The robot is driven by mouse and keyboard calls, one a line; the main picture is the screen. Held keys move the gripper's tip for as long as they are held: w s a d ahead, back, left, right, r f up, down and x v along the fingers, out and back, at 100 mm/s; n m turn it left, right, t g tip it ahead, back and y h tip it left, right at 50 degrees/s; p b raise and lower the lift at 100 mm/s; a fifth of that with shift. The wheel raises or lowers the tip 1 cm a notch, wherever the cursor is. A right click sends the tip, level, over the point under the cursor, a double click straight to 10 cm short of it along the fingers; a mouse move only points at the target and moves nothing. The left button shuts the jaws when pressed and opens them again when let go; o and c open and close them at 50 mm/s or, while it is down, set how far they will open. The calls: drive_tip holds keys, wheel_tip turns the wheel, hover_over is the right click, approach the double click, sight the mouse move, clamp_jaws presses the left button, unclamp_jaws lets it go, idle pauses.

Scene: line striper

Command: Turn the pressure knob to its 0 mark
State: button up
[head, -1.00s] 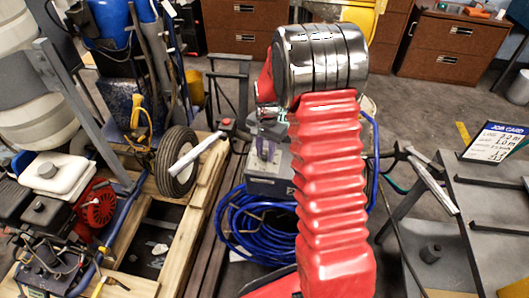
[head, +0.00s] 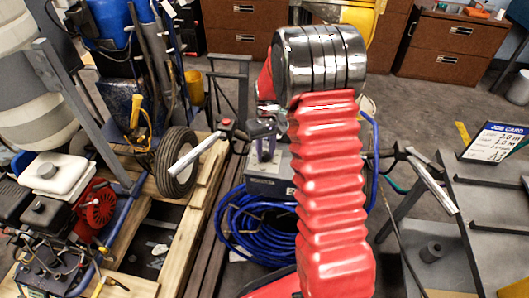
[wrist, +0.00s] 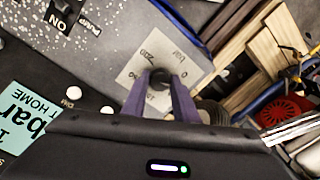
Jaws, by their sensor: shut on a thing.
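The pressure knob (wrist: 160,76) is a dark round knob in the wrist view, on a pale dial plate (wrist: 133,76) lettered "bar", with a 0 near its right edge and a larger number at its upper left. My gripper (wrist: 161,84) has its two purple fingers on either side of the knob, shut on it. The fingers hide the knob's sides, and I cannot tell where its pointer stands. In the head view my gripper (head: 263,130) is small, partly behind my red arm, above the grey machine box (head: 268,187).
In the wrist view an ON switch (wrist: 62,14) and a teal note (wrist: 27,118) lie on the left. Blue hose (head: 240,225) is coiled before the box. A wooden pallet (head: 205,190) with a wheel (head: 176,165) stands left. A job card (head: 495,142) stands right.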

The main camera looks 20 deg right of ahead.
sight(266, 153)
drive_tip(key=shift+w+r+n, duration=0.1)
drive_tip(key=shift+w+n, duration=0.05)
drive_tip(key=shift+n, duration=0.95)
drive_tip(key=shift+w+r+n, duration=0.1)
drive_tip(key=shift+w+n, duration=0.05)
drive_tip(key=shift+n, duration=0.95)
drive_tip(key=o, duration=1.1)
drive_tip(key=shift+s+f, duration=0.15)
drive_tip(key=shift+c, duration=0.2)
wheel_tip(266, 153, up, 14)
drive_tip(key=shift+d+f, duration=0.15)
drive_tip(key=shift+d, duration=0.05)
